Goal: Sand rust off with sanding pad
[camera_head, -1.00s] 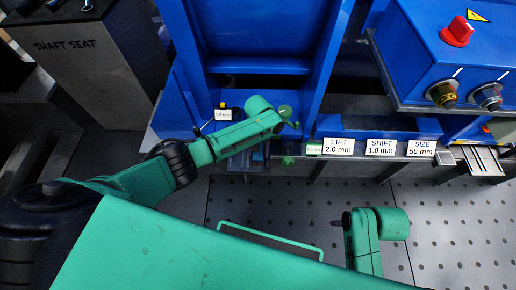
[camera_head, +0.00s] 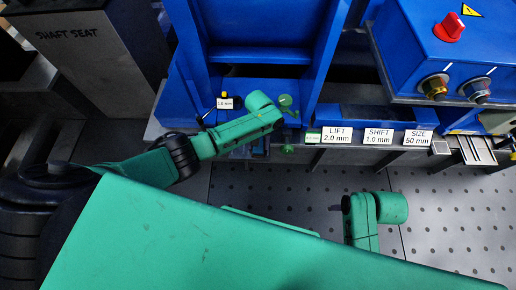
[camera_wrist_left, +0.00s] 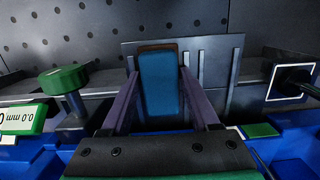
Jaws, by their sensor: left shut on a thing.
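The sanding pad (camera_wrist_left: 159,88), a blue block with a brown edge, is between the purple fingers of my left gripper (camera_wrist_left: 158,76) in the left wrist view. The gripper is shut on it. Behind the pad stands a grey metal plate (camera_wrist_left: 215,62) with upright slots; I cannot tell whether the pad touches it. In the head view my left wrist (camera_head: 262,105) is over the front of the blue frame, and its fingers and pad are mostly hidden under the arm. No rust can be made out. Part of my right arm shows at lower right, but its gripper does not.
A blue frame (camera_head: 265,45) rises ahead. A blue control box (camera_head: 440,55) with a red knob (camera_head: 450,27) stands at right. Labels such as LIFT (camera_head: 337,135) line the ledge. A green knob (camera_wrist_left: 64,78) is left of the pad. The perforated floor (camera_head: 460,220) is open.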

